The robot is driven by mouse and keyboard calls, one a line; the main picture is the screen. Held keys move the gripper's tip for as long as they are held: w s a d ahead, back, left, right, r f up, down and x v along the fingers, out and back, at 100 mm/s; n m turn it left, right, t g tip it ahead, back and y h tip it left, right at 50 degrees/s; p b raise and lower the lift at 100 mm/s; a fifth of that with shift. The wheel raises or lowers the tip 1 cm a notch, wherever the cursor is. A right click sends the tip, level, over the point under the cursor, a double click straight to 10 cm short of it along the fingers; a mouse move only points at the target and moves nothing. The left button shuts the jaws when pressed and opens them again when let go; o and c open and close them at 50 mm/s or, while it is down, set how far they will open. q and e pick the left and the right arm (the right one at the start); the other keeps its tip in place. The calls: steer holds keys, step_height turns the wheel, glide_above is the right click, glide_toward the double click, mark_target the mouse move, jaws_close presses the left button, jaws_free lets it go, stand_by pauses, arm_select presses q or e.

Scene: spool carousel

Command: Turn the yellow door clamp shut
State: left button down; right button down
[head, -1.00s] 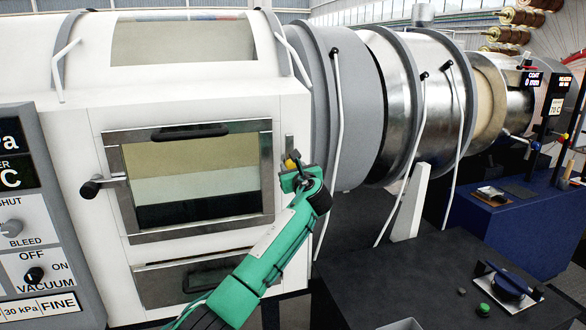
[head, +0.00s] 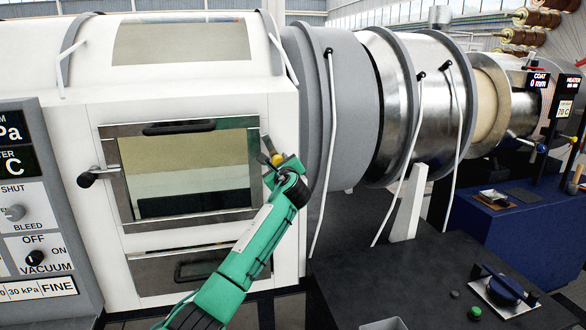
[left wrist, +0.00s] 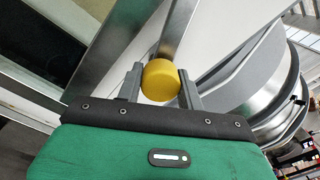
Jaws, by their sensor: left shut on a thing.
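The yellow door clamp has a round yellow knob (head: 276,160) and a short grey bar (head: 266,144), at the right edge of the framed door (head: 188,168) of the white chamber. The bar leans with its upper end to the left, near the door frame. My left gripper (head: 274,166) is shut on the yellow knob. In the left wrist view the yellow knob (left wrist: 160,80) sits between the two dark fingers of my left gripper (left wrist: 160,88). The door's dark-handled latch (head: 88,179) is at its left side. My right gripper is not in view.
A grey control panel (head: 30,215) stands at the left. A grey ring and metal cylinders (head: 372,100) with thin white rods extend right of the chamber. A dark bench (head: 400,270) with a blue knob (head: 505,290) is at the lower right.

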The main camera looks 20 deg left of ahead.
arm_select(q)
steer(key=shift+d+f+n, duration=0.1)
steer(key=shift+n, duration=0.5)
steer(key=shift+n+b, duration=0.4)
steer(key=shift+b, duration=0.1)
steer(key=n+b, duration=0.1)
steer(key=n, duration=0.1)
steer(key=shift+n+b, duration=0.7)
steer(key=shift+n, duration=0.2)
steer(key=n+b, duration=0.2)
steer(key=shift+n, duration=0.4)
steer(key=shift+n+b, duration=0.8)
steer(key=shift+n, duration=0.4)
steer(key=shift+n+b, duration=0.6)
steer(key=shift+n, duration=0.8)
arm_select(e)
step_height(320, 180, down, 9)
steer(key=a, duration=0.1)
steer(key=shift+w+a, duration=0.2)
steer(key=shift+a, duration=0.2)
